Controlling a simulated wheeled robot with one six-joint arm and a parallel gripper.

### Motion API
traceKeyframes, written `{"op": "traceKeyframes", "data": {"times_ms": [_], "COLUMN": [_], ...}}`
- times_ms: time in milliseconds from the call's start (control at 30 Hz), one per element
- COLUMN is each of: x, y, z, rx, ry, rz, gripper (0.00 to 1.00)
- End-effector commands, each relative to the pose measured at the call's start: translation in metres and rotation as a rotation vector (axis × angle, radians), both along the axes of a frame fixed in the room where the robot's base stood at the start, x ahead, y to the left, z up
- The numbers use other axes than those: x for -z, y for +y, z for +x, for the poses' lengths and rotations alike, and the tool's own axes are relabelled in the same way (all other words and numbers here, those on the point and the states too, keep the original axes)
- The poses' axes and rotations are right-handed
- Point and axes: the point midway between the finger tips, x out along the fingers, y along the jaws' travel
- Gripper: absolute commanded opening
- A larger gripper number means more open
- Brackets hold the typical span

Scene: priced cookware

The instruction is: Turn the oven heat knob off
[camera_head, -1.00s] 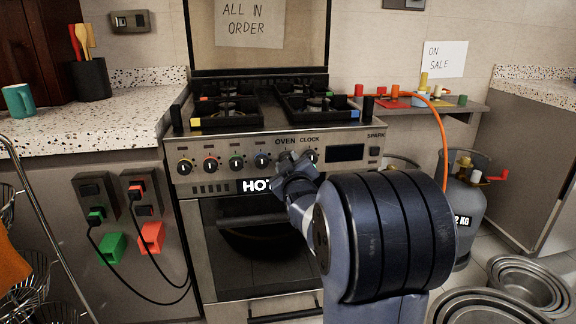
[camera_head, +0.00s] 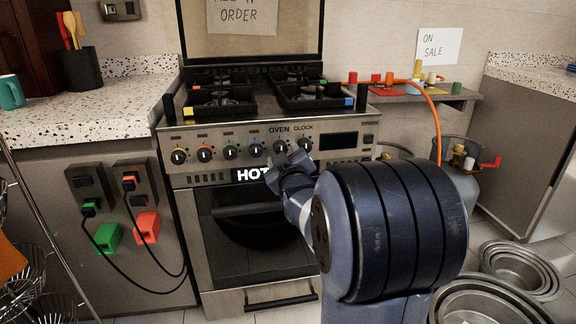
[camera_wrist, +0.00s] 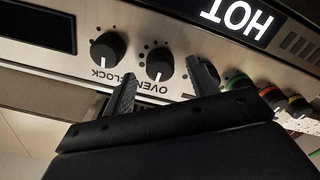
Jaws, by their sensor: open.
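The oven heat knob (camera_head: 280,147), black and under the word OVEN, is on the steel front panel (camera_head: 215,137). It also shows in the wrist view (camera_wrist: 159,63), upside down, with a white mark at its lower edge there. My gripper (camera_head: 290,163) is at the panel, partly covering the knob's surroundings. In the wrist view my gripper (camera_wrist: 165,75) is open, with one finger on each side of the oven knob. The fingers look apart from it; contact cannot be told. The clock knob (camera_wrist: 107,50) is beside the left finger.
Blue (camera_head: 254,149), green (camera_head: 230,152), red (camera_head: 204,154) and yellow (camera_head: 179,157) ringed knobs line the panel to the left. A lit HOT sign (camera_head: 252,175) is below the knobs. Steel pans (camera_head: 520,268) lie on the floor at right.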

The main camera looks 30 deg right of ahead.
Motion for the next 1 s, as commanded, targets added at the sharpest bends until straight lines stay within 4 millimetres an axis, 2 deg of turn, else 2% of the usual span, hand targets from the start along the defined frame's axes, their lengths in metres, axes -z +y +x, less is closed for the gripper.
{"op": "traceKeyframes", "data": {"times_ms": [200, 433, 633, 1000], "x": [-0.003, -0.002, 0.000, 0.000], "y": [0.012, 0.020, 0.023, 0.022], "z": [-0.041, -0.072, -0.081, -0.078], "rx": [0.000, 0.000, 0.000, 0.000], "ry": [-0.001, -0.001, -0.001, 0.000], "rz": [0.000, -0.001, -0.001, -0.001], "gripper": [0.56, 0.56, 0.56, 0.56]}}
